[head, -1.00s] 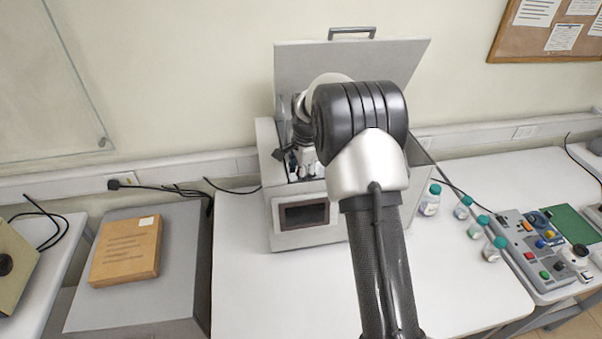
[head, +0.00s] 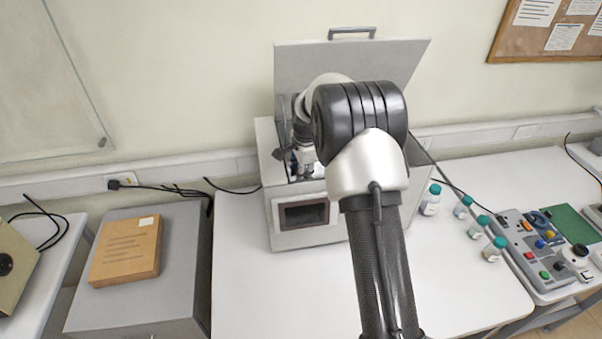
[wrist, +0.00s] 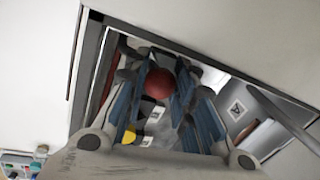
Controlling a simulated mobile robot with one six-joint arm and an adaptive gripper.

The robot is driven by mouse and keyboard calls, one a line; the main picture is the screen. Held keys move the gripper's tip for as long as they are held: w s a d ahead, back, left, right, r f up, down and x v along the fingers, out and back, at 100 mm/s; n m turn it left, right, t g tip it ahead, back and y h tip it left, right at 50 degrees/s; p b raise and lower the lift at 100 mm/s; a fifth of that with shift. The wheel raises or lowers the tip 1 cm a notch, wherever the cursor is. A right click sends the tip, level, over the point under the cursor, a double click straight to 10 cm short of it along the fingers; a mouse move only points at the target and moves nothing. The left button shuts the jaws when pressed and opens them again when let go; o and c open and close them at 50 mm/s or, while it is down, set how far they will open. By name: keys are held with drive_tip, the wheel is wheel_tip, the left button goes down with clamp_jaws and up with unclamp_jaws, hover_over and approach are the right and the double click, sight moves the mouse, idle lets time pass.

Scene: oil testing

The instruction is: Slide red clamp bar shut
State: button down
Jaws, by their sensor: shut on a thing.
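The red clamp bar shows in the wrist view as a round red end (wrist: 159,84) between my gripper's fingers. My gripper (wrist: 158,88) is shut on it, inside the opening of the grey-white tester. The fingers hide the rest of the bar, so I cannot tell how far it has slid. In the head view the tester (head: 300,236) stands on the white table with its lid (head: 350,68) raised. My arm reaches over its right side, and the gripper's tips are hidden inside the box.
Several bottles with green caps (head: 475,226) stand right of the tester. A control panel (head: 545,245) lies at the far right. A brown box (head: 126,250) lies on the grey cabinet at left. The table's front (head: 280,300) is clear. The tester's walls closely surround my gripper.

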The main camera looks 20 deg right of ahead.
drive_tip(key=shift+w+d+r+p, duration=0.15)
drive_tip(key=shift+w+p, duration=0.1)
drive_tip(key=shift+w, duration=0.4)
drive_tip(key=shift+w+d+p, duration=0.15)
drive_tip(key=shift+w+p, duration=0.1)
drive_tip(key=shift+w, duration=0.35)
drive_tip(key=c, duration=1.3)
unclamp_jaws()
drive_tip(key=shift+w, duration=0.1)
wheel_tip(320, 180, up, 12)
drive_tip(key=s, duration=0.2)
drive_tip(key=shift+s+f, duration=0.2)
drive_tip(key=shift+s, duration=0.05)
